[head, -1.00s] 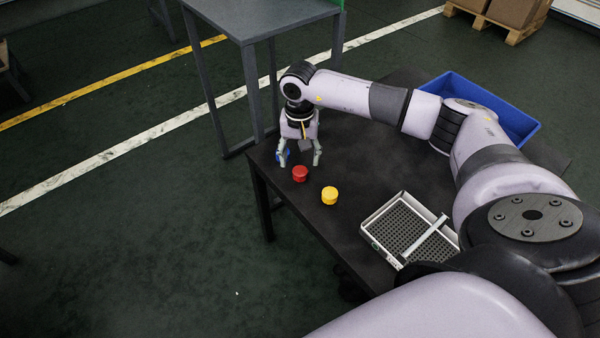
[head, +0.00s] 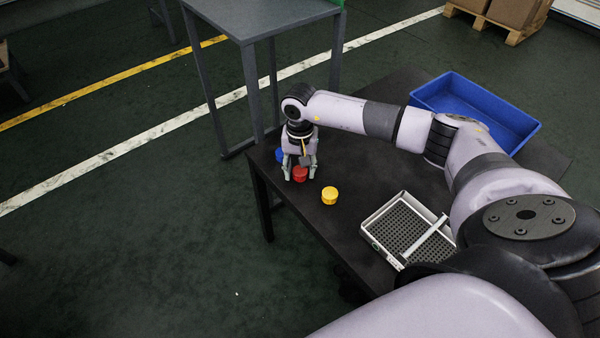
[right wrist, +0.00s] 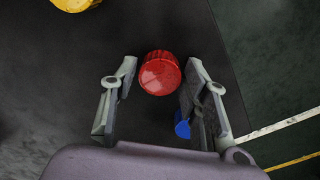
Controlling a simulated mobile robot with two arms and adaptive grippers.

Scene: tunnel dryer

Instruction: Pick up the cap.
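A red cap (head: 300,174) stands on the dark table near its left corner. My right gripper (head: 301,177) is over it with a finger on each side. In the right wrist view the red cap (right wrist: 160,73) lies between the open fingertips (right wrist: 161,64), nearer the right finger, with a gap on the left. A yellow cap (head: 330,195) stands in front and to the right, and shows at the wrist view's top edge (right wrist: 75,4). A blue cap (head: 280,155) is behind the gripper, partly hidden; the right finger partly covers it in the wrist view (right wrist: 182,126). My left gripper is not in view.
A metal tray with a perforated bottom (head: 374,216) sits at the table's front. A blue bin (head: 523,138) stands at the back right. The table edge (head: 310,215) runs close to the caps. A grey table (head: 262,20) stands behind.

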